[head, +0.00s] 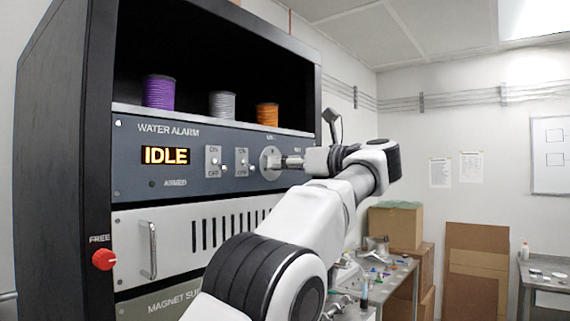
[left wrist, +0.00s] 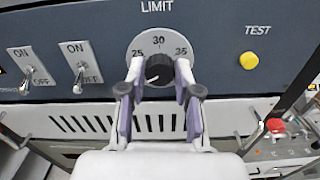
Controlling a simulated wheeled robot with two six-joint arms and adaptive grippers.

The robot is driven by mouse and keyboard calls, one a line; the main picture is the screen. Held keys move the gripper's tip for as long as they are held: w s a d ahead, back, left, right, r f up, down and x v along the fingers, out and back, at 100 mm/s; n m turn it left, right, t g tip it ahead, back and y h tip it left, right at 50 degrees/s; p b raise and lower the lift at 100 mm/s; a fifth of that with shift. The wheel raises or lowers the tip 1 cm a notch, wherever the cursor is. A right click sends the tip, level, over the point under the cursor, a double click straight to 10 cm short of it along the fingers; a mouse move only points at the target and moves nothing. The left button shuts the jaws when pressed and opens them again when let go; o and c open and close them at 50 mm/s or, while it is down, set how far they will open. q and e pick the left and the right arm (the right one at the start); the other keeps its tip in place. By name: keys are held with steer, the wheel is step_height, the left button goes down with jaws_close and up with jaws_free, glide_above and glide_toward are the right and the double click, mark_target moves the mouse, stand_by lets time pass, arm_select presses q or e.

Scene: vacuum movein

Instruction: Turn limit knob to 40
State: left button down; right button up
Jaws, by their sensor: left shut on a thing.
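The LIMIT knob (left wrist: 159,68) is dark and round, on a light dial plate (left wrist: 140,44) in the left wrist view. The numbers 25, 30 and 35 show on the plate; its lower part is hidden by my fingers. A small pale mark shows low on the knob's left side; I cannot tell its exact reading. My left gripper (left wrist: 158,88) is shut on the knob, one finger on each side. In the head view the dial plate (head: 267,158) is on the water alarm panel (head: 190,136), with my left gripper (head: 285,162) at it. My right gripper is not in view.
The panel has an amber IDLE display (head: 166,155) and two switches (head: 213,160). A yellow TEST button (left wrist: 249,60) is right of the dial. Spools (head: 222,105) stand on the shelf above. A red knob (head: 104,259) is at the cabinet's left edge. Boxes (head: 395,226) stand behind my arm.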

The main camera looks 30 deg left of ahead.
arm_select(q)
steer(key=shift+r+m, duration=0.1)
steer(key=shift+m, duration=0.3)
steer(key=n+p, duration=0.6)
steer(key=n, duration=1.9)
stand_by(1.9)
stand_by(0.4)
